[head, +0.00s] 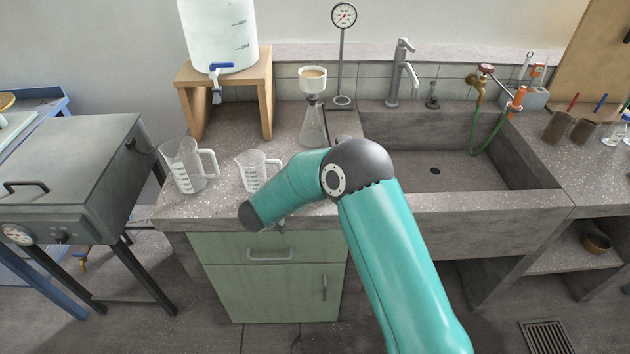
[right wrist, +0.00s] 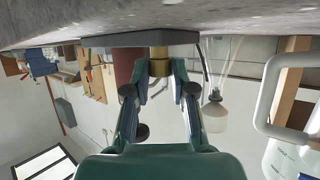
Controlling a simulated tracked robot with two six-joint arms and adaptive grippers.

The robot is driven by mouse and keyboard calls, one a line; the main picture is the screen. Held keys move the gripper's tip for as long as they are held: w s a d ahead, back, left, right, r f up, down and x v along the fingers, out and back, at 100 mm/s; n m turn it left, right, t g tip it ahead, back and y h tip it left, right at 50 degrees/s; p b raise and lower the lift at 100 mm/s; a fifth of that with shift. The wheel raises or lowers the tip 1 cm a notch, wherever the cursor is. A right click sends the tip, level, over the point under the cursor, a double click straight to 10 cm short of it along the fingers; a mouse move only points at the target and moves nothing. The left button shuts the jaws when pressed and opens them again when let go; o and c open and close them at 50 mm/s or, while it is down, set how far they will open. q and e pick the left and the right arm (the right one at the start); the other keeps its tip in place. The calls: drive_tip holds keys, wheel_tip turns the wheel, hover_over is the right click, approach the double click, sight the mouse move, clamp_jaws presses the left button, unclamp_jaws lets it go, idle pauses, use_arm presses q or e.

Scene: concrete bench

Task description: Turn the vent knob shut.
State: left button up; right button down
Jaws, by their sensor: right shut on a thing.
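My right arm reaches over the bench in the head view and hides its own gripper and whatever stands behind it. In the right wrist view, which is upside down, my right gripper (right wrist: 159,72) is shut on a short brass-coloured round piece (right wrist: 159,54). This piece seems to be the vent knob. It stands against a dark grey plate (right wrist: 110,41) at the concrete surface. A dark red cylinder (right wrist: 126,64) shows beside it, partly behind a finger. Which way the knob is turned cannot be told. My left gripper is in neither view.
Two measuring jugs (head: 189,167) (head: 254,172) stand left of my arm. A flask with a funnel (head: 313,112) and a gauge on a stand (head: 343,58) are behind. A sink (head: 500,200) lies to the right. A grey metal box (head: 75,165) with a dial stands left.

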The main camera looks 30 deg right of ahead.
drive_tip(key=shift+d, duration=0.15)
drive_tip(key=c, duration=1)
unclamp_jaws()
drive_tip(key=shift+o, duration=0.2)
drive_tip(key=shift+s+a+r, duration=0.1)
drive_tip(key=shift+a+r, duration=0.05)
drive_tip(key=shift+a, duration=0.2)
drive_tip(key=v, duration=1.1)
drive_tip(key=shift+a, duration=0.15)
drive_tip(key=shift+s, duration=0.1)
